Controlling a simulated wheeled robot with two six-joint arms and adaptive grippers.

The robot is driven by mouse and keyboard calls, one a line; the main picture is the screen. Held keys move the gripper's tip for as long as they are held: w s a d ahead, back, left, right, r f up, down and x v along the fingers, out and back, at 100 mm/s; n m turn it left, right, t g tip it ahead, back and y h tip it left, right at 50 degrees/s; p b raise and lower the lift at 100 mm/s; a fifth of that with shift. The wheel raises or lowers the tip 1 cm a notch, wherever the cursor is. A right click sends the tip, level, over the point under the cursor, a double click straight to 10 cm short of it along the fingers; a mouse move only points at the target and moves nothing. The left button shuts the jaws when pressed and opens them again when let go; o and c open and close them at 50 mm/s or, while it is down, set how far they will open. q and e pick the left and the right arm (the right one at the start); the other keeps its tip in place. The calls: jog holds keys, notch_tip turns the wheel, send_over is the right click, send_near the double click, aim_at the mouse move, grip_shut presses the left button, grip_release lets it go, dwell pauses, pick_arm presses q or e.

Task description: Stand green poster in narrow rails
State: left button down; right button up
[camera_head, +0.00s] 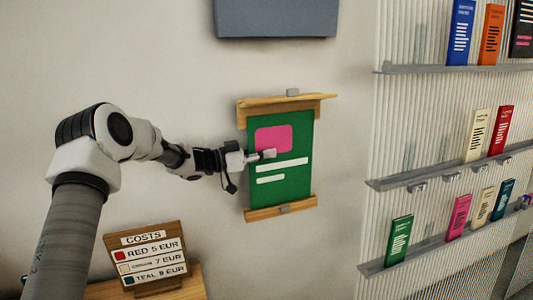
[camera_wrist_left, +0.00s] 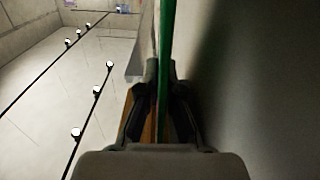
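The green poster (camera_head: 292,140), with a pink block and two white bars, stands upright at the wall in the head view. Its top meets the upper wooden rail (camera_head: 307,102) and its bottom meets the lower wooden rail (camera_head: 260,213). I cannot tell how deep it sits in either rail. My left gripper (camera_head: 264,155) is at the poster's left edge, with one finger in front of its face. In the left wrist view, the poster (camera_wrist_left: 166,40) is a thin green strip between the closed fingers (camera_wrist_left: 161,78). My right gripper is not in view.
A costs sign (camera_head: 148,258) stands on a wooden surface at lower left. A grey panel (camera_head: 275,18) hangs above the rails. Ribbed shelving on the right holds several booklets, including a green one (camera_head: 398,240). The wall between rails and shelving is clear.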

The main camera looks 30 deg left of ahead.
pick_arm(q)
jog(key=shift+f, duration=0.6)
jog(key=c, duration=1.2)
grip_release()
jog(key=shift+c, duration=0.2)
jog(key=shift+s, duration=0.1)
jog(key=shift+s+a+r, duration=0.1)
jog(key=shift+s+a, duration=0.05)
jog(key=shift+a, duration=0.1)
jog(key=p+v, duration=0.5)
jog(key=v, duration=0.2)
jog(key=shift+s, duration=0.2)
